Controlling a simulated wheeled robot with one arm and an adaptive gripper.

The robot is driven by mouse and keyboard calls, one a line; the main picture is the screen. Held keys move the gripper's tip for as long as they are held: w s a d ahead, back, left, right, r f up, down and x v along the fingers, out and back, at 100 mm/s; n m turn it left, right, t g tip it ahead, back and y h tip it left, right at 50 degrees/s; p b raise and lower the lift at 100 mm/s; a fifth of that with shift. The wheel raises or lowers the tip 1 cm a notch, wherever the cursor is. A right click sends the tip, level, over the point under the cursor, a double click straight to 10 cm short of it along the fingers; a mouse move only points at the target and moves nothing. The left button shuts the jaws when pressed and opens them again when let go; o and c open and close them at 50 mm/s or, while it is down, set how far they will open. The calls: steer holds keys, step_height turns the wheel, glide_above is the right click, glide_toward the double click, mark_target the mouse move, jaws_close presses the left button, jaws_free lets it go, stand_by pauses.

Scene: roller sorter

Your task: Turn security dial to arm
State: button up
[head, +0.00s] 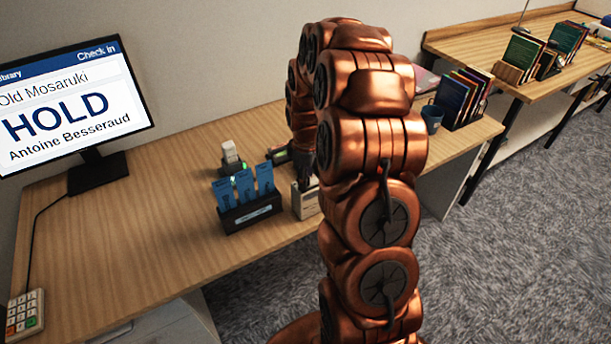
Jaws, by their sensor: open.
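I cannot make out a security dial in the head view. My copper-coloured arm rises through the middle of the picture and bends down over the desk. My gripper (306,176) is a small dark shape at the end of the arm, just above a small pale box (306,203) on the desk. It is open, but the arm partly hides it, and I cannot tell whether it touches the box. A keypad (24,314) with coloured keys lies at the desk's lower left corner.
A monitor (75,100) reading HOLD stands at the left of the wooden desk (130,222). A dark holder (250,215) with blue slips and a small scanner-like device (231,158) are left of my gripper. Books (464,97) and a blue mug (432,117) stand right.

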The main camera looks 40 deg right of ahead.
jaws_close()
steer(key=shift+f+b, duration=0.1)
steer(key=shift+b, duration=0.35)
steer(key=shift+f+m+b, duration=0.1)
steer(key=shift+m+b, duration=0.6)
steer(key=shift+b, duration=0.15)
steer(key=m+b, duration=0.2)
steer(key=b, duration=0.1)
steer(key=shift+f, duration=0.15)
steer(key=m+b, duration=0.3)
steer(key=m, duration=0.1)
steer(key=shift+b, duration=0.3)
steer(key=shift+r+m+b, duration=0.15)
steer(key=shift+m+b, duration=0.4)
steer(key=shift+m, duration=0.25)
steer(key=shift+r+m+b, duration=0.15)
steer(key=shift+m+b, duration=0.4)
steer(key=shift+m, duration=0.25)
